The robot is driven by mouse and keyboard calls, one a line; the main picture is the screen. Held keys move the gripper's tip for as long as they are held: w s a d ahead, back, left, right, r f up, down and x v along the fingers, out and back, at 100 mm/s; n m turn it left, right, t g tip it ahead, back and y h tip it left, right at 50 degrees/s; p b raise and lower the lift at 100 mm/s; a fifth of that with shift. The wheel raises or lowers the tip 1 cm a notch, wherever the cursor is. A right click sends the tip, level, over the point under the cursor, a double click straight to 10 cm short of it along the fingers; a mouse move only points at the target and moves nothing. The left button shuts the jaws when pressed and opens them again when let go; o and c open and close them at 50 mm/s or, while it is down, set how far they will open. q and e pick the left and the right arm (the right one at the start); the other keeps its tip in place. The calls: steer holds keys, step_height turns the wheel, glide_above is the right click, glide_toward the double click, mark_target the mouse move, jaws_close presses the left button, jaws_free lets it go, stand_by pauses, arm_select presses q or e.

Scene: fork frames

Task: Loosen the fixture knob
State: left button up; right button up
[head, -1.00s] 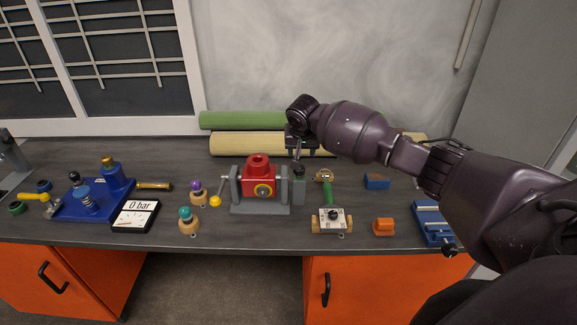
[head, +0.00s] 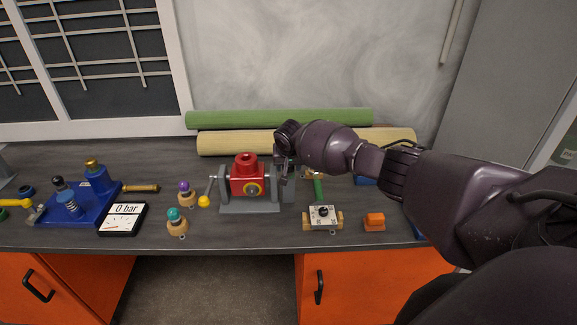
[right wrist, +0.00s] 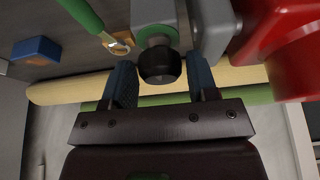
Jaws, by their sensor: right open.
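The fixture holds a red block (head: 245,182) in a grey cradle (head: 250,208) near the middle of the bench. Its black round knob (right wrist: 160,66) shows in the right wrist view beside a grey block, with a green ring behind it. In the head view my gripper hides the knob. My right gripper (head: 283,178) is at the right side of the fixture. In the right wrist view its blue-padded fingers (right wrist: 161,80) are open, one on each side of the knob, with gaps visible. My left gripper is not in view.
A small plate with a black dial (head: 323,212) and an orange block (head: 374,222) lie to the right. Knobbed pieces (head: 177,221), a gauge (head: 123,218) and a blue pump unit (head: 85,200) are left. Green and cream rolls (head: 215,143) lie behind.

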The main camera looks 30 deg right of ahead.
steer(key=c, duration=0.6)
steer(key=shift+c, duration=0.2)
